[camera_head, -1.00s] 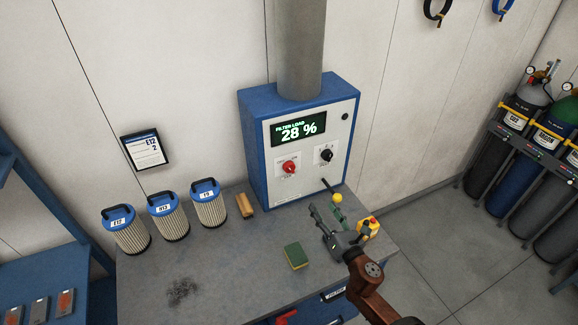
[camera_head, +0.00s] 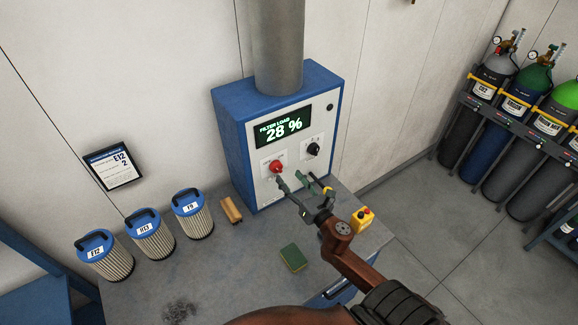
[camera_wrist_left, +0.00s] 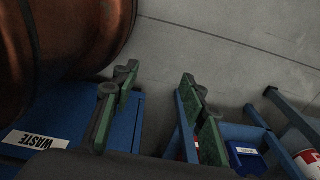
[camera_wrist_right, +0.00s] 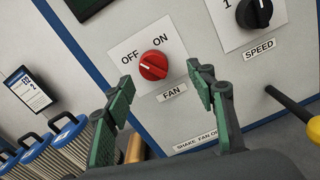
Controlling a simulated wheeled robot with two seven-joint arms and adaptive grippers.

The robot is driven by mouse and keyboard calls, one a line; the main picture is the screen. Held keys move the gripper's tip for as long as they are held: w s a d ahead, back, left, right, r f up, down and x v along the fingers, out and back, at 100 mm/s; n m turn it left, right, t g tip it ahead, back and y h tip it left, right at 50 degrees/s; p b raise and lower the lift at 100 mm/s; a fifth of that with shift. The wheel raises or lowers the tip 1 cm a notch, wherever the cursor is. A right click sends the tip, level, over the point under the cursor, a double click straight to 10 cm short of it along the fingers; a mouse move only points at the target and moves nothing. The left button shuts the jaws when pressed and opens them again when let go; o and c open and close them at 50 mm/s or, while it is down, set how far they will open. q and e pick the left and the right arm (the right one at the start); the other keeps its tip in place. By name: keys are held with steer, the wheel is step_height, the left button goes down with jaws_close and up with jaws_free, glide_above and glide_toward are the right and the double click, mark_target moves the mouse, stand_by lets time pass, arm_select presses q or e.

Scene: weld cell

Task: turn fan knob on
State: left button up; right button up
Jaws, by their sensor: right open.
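The red fan knob (camera_wrist_right: 153,65) sits on a white OFF/ON label on the control box front, above the word FAN. It also shows in the head view (camera_head: 276,167). My right gripper (camera_head: 298,182) is open and empty, in front of the box and just below the knob. In the right wrist view, the knob appears between its green fingertips (camera_wrist_right: 160,76), apart from them. My left gripper (camera_wrist_left: 159,79) shows only in its own wrist view, open and empty, pointed away from the box.
The blue box (camera_head: 230,150) reads 28 %. A black speed knob (camera_head: 313,149) is right of the fan knob. A yellow-knobbed lever (camera_wrist_right: 314,128) sticks out below. The bench holds a yellow button box (camera_head: 362,217), a sponge (camera_head: 293,257), a wooden block (camera_head: 231,209) and several filters (camera_head: 150,235).

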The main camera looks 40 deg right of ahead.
mark_target(279, 171)
steer(key=w, duration=0.5)
steer(key=shift+w+a+p, duration=0.1)
steer(key=shift+a+p, duration=0.2)
steer(key=shift+a, duration=0.1)
steer(key=shift+d, duration=0.15)
arm_select(q)
steer(key=shift+w+r, duration=0.55)
arm_select(e)
steer(key=shift+w+f, duration=0.1)
steer(key=shift+w, duration=0.1)
steer(key=shift+c, duration=0.2)
